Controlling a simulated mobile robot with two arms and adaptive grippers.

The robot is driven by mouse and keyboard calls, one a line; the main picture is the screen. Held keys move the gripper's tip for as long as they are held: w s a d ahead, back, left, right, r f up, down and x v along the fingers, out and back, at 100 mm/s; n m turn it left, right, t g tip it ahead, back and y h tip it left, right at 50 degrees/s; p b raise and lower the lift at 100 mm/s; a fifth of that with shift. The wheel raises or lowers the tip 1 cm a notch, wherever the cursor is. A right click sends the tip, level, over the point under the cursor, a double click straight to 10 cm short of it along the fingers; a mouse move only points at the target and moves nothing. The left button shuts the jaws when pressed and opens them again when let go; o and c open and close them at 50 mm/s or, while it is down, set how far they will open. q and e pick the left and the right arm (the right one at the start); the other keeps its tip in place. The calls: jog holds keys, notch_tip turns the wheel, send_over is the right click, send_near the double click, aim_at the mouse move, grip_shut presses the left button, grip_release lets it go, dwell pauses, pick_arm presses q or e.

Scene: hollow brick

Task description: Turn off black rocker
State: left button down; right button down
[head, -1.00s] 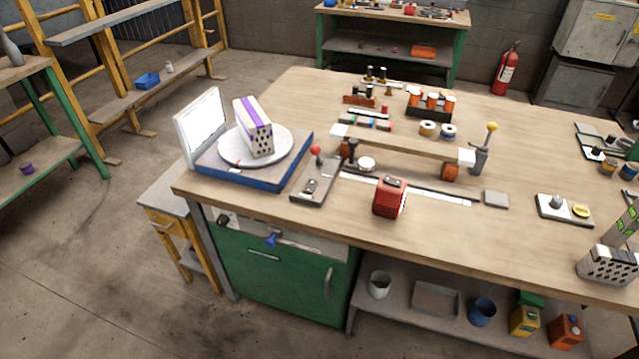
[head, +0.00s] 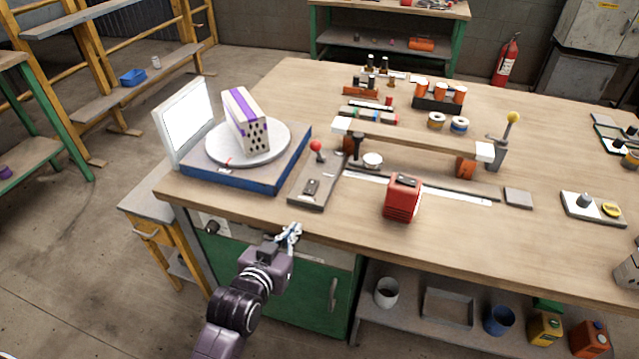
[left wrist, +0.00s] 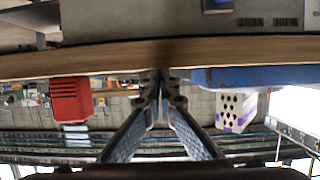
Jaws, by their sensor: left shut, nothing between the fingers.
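A small black rocker (head: 312,187) sits on a grey plate (head: 304,202) near the table's front edge, beside a lever with a red ball (head: 316,145). My left gripper (head: 291,230) is shut and empty at the table's front edge, below and left of the plate in the head view and apart from the rocker. Its two fingers (left wrist: 160,80) meet in the left wrist view, where the table edge crosses above them. I cannot make out the rocker in that view. My right gripper is not in view.
A red box (head: 402,198) stands right of the plate. A blue-based turntable (head: 232,187) holds a hollow brick (head: 246,122) on the left. A green cabinet (head: 308,290) with a black knob (head: 210,226) on its upper panel is under the table. The table's front right is mostly clear.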

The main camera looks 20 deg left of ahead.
pick_arm(q)
jog(key=w+r, duration=0.1)
jog(key=r, duration=0.1)
jog(key=w+r+t, duration=0.1)
jog(key=r, duration=0.2)
jog(key=r+t, duration=0.1)
jog(key=r, duration=0.1)
jog(key=shift+w+a+r, duration=0.25)
jog(key=shift+w+a, duration=0.05)
jog(key=shift+w, duration=0.1)
jog(key=shift+r+t, duration=0.3)
jog(key=shift+r, duration=0.1)
send_over(309, 190)
jog(key=shift+s+f, duration=0.35)
jog(key=shift+f, duration=0.25)
jog(key=f, duration=0.2)
jog(key=shift+w+f, duration=0.2)
jog(key=shift+f, duration=0.85)
